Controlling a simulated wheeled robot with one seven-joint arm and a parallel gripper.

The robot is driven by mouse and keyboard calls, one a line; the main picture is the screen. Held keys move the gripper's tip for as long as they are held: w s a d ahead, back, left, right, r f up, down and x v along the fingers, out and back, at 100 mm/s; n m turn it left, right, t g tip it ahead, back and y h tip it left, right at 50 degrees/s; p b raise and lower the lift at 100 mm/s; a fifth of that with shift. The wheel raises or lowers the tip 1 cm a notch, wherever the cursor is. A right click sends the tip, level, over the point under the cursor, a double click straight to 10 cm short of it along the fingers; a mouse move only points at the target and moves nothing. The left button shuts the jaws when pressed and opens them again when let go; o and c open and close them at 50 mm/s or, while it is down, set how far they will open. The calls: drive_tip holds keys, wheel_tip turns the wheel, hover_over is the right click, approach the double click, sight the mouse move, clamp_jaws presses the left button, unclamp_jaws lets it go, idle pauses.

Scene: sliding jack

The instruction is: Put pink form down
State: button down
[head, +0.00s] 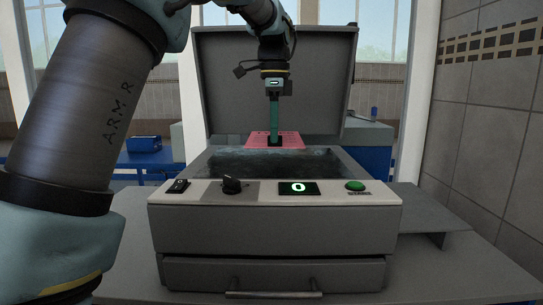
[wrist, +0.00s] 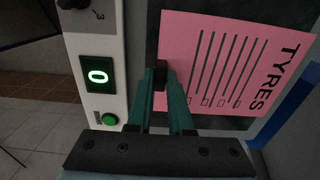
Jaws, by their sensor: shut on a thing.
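The pink form (head: 290,141) is a sheet with ruled lines, small boxes and the word TYRES, which I read in the wrist view (wrist: 235,60). My gripper (head: 275,142) points down and is shut on the form's edge; its green fingers and dark tips also show in the wrist view (wrist: 160,76). The form is over the dark bed (head: 270,162) of the grey copier-like machine (head: 275,240). I cannot tell whether the form touches the bed. The machine's lid (head: 225,85) stands open behind it.
The front panel has a black switch (head: 178,186), a knob (head: 232,185), a display (head: 299,188) reading 0 and a green button (head: 355,186). A side shelf (head: 430,210) juts out at the right. A tiled wall (head: 490,130) stands further right.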

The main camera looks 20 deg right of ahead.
sight(274, 147)
drive_tip(key=shift+f+p, duration=0.65)
drive_tip(key=shift+f, duration=2.65)
drive_tip(key=shift+f, duration=0.2)
drive_tip(key=c, duration=0.8)
unclamp_jaws()
wheel_tip(274, 147, up, 12)
drive_tip(key=shift+r+b, duration=0.2)
drive_tip(key=shift+b, duration=0.55)
